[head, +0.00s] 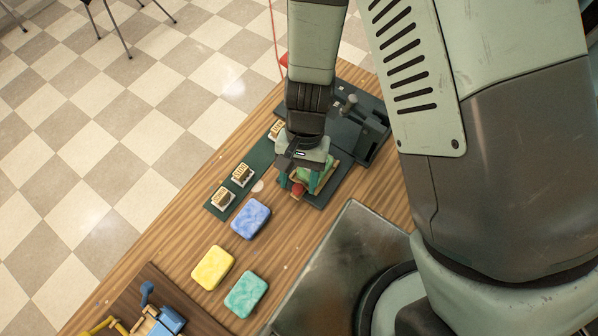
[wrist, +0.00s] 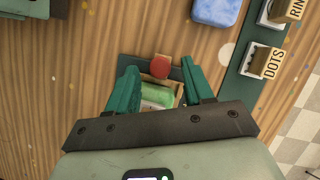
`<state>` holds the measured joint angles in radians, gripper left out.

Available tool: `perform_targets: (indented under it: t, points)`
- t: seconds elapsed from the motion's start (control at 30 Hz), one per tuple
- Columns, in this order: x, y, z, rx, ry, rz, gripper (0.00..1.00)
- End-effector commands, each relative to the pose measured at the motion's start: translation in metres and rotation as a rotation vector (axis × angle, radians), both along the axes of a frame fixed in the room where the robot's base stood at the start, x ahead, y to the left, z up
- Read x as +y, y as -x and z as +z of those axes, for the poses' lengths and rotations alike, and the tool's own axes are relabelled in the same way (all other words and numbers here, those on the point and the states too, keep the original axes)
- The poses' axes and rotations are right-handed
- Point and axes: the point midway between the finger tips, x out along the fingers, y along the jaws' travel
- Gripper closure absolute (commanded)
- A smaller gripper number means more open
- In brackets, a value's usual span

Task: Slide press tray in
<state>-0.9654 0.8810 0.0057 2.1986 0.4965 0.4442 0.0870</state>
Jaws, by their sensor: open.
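The press (head: 352,132), a dark grey machine with a lever, stands at the table's far right. Its tray, a light wooden frame holding a green soap block (wrist: 158,96), lies at the near end of its dark base (head: 318,203), partly under my gripper. A red knob (wrist: 160,67) is on the tray's front; it also shows in the head view (head: 298,190). My gripper (wrist: 159,72) is open, pointing down, its teal fingers on either side of the knob and tray front. Whether they touch the tray, I cannot tell. The gripper bar hides the tray's rear.
A green strip (head: 256,160) with stamps such as DOTS (wrist: 266,62) lies left of the press. Blue (head: 250,219), yellow (head: 212,268) and teal (head: 246,295) soaps lie nearer. A metal plate (head: 345,270) is at right, a blue-yellow device (head: 158,322) lower left.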

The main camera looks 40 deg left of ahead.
Motion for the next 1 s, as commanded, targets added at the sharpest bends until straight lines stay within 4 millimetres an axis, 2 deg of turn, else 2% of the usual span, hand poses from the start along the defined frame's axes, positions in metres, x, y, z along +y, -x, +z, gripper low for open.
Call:
perform_targets:
  t: [0.13,0.4,0.47,0.73,0.77,1.0]
  points:
    - [-0.0018,0.0035,-0.0087,0.001,0.001,-0.001,0.48]
    - [-0.0017,0.0039,-0.0098,0.000,0.000,0.000,0.48]
    - [-0.0017,0.0039,-0.0097,0.000,0.000,0.000,0.56]
    - [-0.0017,0.0037,-0.0096,-0.001,0.000,0.000,0.98]
    - [-0.0016,0.0037,-0.0095,-0.001,0.000,0.000,1.00]
    - [-0.0015,0.0022,-0.0094,-0.001,-0.001,-0.001,1.00]
